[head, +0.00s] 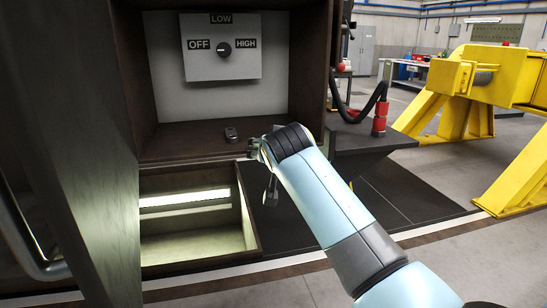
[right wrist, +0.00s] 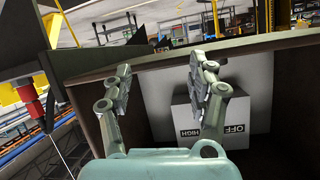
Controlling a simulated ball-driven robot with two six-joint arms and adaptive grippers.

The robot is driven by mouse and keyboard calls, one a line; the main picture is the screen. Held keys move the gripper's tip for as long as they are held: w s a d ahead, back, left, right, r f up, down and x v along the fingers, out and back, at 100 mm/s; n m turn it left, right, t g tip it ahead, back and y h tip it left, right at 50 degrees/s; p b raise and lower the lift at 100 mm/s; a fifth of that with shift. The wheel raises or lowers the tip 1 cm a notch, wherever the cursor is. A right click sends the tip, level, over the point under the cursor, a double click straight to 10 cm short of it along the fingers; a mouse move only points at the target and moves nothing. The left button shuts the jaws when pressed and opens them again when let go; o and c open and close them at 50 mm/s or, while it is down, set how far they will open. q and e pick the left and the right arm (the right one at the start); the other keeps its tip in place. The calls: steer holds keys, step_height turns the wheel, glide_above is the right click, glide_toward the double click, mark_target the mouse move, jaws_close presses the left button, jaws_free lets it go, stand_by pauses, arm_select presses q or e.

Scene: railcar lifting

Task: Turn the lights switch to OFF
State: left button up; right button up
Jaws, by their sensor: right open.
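The lights switch is a dark round knob (head: 224,48) on a light grey panel (head: 221,70) inside a dark open cabinet. OFF is on its left, LOW above and HIGH on its right. A small pale mark shows on the knob; its direction is too small to tell surely. My right gripper (head: 262,150) is below and right of the panel, at the cabinet's front edge, apart from the knob. In the right wrist view the gripper (right wrist: 160,68) is open and empty. There the panel (right wrist: 186,110) shows behind the right-hand finger, and the knob is hidden. My left gripper is out of view.
A small dark object (head: 231,135) lies on the cabinet floor. Dark side walls (head: 310,70) flank the panel. A lit recess (head: 190,235) opens below. A red-ended hose (head: 380,118) hangs right of the cabinet; a yellow frame (head: 470,90) stands farther right.

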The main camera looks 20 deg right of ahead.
steer(key=shift+s+d+f, duration=0.1)
steer(key=shift+s+f, duration=0.1)
steer(key=shift+f, duration=0.25)
steer(key=shift+s+f, duration=0.15)
steer(key=shift+f, duration=0.3)
